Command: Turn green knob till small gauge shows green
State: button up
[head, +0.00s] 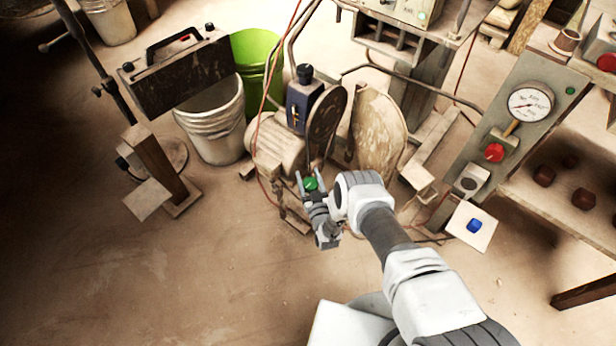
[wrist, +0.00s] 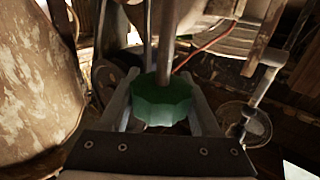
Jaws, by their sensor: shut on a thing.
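The green knob (head: 311,184) is faceted and sits on the machine in the middle of the head view. My gripper (head: 312,187) is shut on it, with one finger on each side. In the wrist view the knob (wrist: 162,100) lies between both fingers, below a grey stem. A round, glassy, dial-like thing (wrist: 247,124) is right of the knob in the wrist view. I cannot tell whether it is the small gauge, and no green reading can be made out on it. In the head view I cannot make out the small gauge.
A panel at right carries a larger white gauge (head: 530,104) with a red needle and a red knob (head: 494,152). A blue knob (head: 474,226) is on a white plate below. A white bucket (head: 213,128) and a green bucket (head: 258,62) stand left. The floor in front is clear.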

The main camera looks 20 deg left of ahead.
jog(key=m+h, duration=0.1)
jog(key=h, duration=0.1)
jog(key=m+t+h, duration=0.1)
jog(key=m+h, duration=0.1)
jog(key=d+m+t+h, duration=0.1)
jog(key=h, duration=0.1)
jog(key=shift+w, duration=0.15)
jog(key=shift+d+m+h, duration=0.25)
jog(key=shift+m+h, duration=0.8)
jog(key=shift+h, duration=0.55)
jog(key=shift+d+m+h, duration=0.2)
jog(key=shift+m+h, duration=0.85)
jog(key=shift+h, duration=0.55)
jog(key=shift+w+r, duration=0.1)
jog(key=o, duration=1.4)
jog(key=s+a, duration=0.1)
jog(key=s, duration=0.4)
jog(key=s+a, duration=0.1)
jog(key=s, duration=0.5)
jog(key=s+a+p, duration=0.1)
jog(key=s, duration=0.5)
jog(key=shift+s+a, duration=0.1)
jog(key=shift+a, duration=0.05)
